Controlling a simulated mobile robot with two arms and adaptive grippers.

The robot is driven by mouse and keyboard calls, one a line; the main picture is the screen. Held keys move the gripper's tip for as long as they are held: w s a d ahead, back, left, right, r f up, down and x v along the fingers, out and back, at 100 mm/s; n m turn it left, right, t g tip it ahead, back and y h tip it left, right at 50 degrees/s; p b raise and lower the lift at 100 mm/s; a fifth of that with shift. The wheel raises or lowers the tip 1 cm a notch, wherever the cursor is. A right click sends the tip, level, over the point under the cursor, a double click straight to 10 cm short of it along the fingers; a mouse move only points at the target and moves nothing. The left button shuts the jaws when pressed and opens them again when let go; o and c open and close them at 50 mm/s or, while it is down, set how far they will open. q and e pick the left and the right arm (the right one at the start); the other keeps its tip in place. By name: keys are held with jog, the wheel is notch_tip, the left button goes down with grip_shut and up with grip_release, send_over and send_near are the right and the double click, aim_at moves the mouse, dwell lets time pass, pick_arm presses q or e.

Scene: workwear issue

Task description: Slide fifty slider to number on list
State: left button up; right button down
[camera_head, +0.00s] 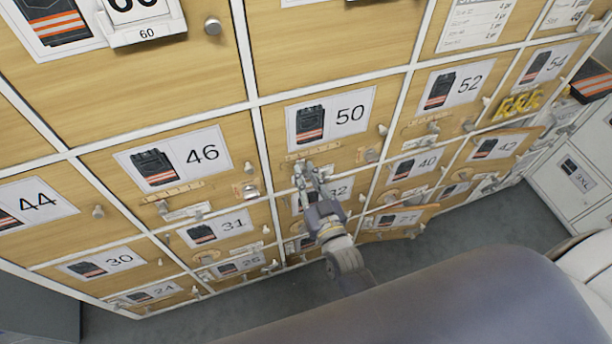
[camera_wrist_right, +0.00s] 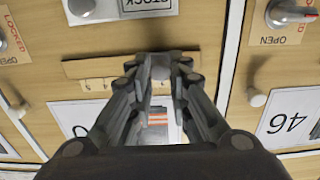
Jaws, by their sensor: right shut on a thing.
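The door marked 50 (camera_head: 358,145) is a wooden panel with a white card (camera_head: 330,113) showing a dark garment with orange stripes. Below the card runs a slim wooden slider strip, which also shows in the right wrist view (camera_wrist_right: 92,68). My right gripper (camera_head: 306,172) reaches up to the lower left part of this door. In the right wrist view its fingertips (camera_wrist_right: 160,72) are closed on a small grey knob (camera_wrist_right: 161,67) at the strip. Its fingers hide part of the strip and the card. My left gripper is not in view.
A paper list (camera_head: 478,20) hangs on a door at the upper right; its small text is hard to read. Neighbouring doors, such as 46 (camera_head: 105,165) and 52 (camera_head: 474,107), carry protruding knobs. A yellow object (camera_head: 519,103) sticks out at the right. Grey floor (camera_head: 385,262) lies below.

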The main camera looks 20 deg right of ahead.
jog(key=shift+d, duration=1.35)
jog(key=c, duration=1.5)
grip_release()
jog(key=shift+a, duration=0.1)
jog(key=s, duration=1.2)
jog(key=shift+d, duration=0.25)
jog(key=shift+f, duration=0.1)
